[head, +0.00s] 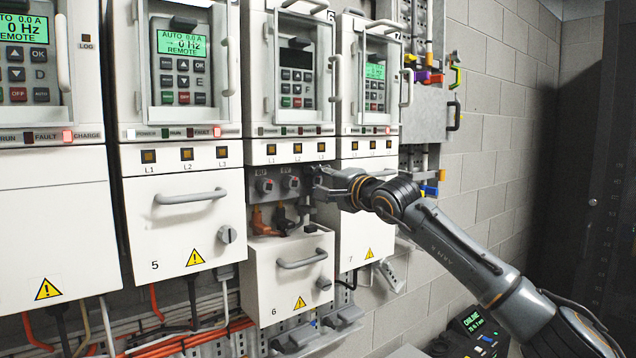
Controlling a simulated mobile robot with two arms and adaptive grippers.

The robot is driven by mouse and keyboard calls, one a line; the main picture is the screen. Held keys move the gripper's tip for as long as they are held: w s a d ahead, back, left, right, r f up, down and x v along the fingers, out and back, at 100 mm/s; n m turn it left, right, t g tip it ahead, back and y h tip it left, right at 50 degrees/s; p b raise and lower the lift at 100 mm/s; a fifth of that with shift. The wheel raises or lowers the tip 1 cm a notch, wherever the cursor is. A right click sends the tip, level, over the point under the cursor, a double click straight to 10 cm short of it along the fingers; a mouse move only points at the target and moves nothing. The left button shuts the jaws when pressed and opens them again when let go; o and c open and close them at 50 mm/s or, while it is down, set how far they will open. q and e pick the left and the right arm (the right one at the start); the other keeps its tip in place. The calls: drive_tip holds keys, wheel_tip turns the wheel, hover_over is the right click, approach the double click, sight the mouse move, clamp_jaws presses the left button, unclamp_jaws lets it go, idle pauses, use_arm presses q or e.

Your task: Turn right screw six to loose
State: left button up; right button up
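Drive six is the third cabinet from the left, with its lower cover (291,275) hanging down and its terminal bay open. In the bay, two terminal screws show: the left one (265,186) and the middle one (290,183). The right screw is hidden behind my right gripper (318,182), which reaches in from the right at the bay's right side. Its fingers are small and dark here, so I cannot tell whether they are open or shut, or whether they touch the screw. My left gripper is not in view.
Drive six's display (296,58) is dark. Drive five's cover (186,216) is closed, and so is drive seven's (366,232), behind my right arm. Orange and dark cable lugs (262,221) sit below the screws. A lit green device (474,325) stands at lower right.

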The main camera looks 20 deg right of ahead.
drive_tip(key=v, duration=1.2)
drive_tip(key=shift+r, duration=0.1)
